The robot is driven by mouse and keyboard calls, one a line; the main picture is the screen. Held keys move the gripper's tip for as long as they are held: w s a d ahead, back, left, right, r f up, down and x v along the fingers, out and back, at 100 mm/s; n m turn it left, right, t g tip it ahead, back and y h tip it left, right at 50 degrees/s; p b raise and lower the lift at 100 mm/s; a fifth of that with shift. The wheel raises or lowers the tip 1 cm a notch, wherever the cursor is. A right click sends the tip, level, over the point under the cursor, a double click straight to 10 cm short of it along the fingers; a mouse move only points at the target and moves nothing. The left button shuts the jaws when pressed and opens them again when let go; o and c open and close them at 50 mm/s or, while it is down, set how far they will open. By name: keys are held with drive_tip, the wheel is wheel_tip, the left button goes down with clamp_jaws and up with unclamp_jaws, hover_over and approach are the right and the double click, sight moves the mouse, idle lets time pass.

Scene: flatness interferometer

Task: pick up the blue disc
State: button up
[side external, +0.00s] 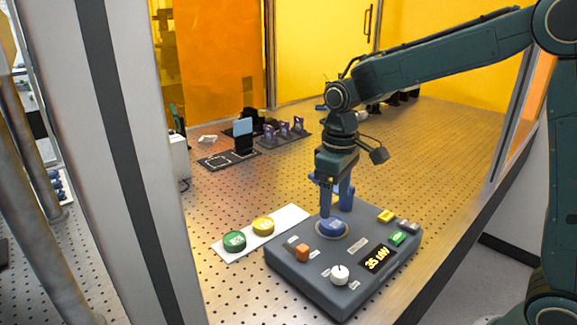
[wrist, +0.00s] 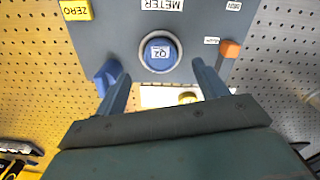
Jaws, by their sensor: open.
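The blue disc (side external: 333,227) sits in a round seat on top of the grey meter box (side external: 345,296). In the wrist view the blue disc (wrist: 160,53) carries a white label reading Q2 and lies ahead of the fingers, midway between their lines. My gripper (side external: 338,204) points down just above the disc, fingers apart, with nothing between them. In the wrist view my gripper (wrist: 153,78) shows both fingers reaching toward the disc's two sides. I cannot tell the exact height of the fingertips over the disc.
A green disc (side external: 234,241) and a yellow disc (side external: 263,226) lie on a white plate (side external: 288,215) left of the box. An orange block (side external: 302,253), a white knob (side external: 339,274) and a yellow ZERO button (side external: 386,215) stick up from the box. Optics stand farther back on the perforated table.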

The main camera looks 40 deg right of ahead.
sight(332, 221)
drive_tip(key=shift+f, duration=0.2)
drive_tip(key=shift+f, duration=2.55)
drive_tip(key=c, duration=1.1)
drive_tip(key=shift+w+r, duration=0.1)
drive_tip(key=shift+r, duration=0.05)
wheel_tip(332, 221, up, 20)
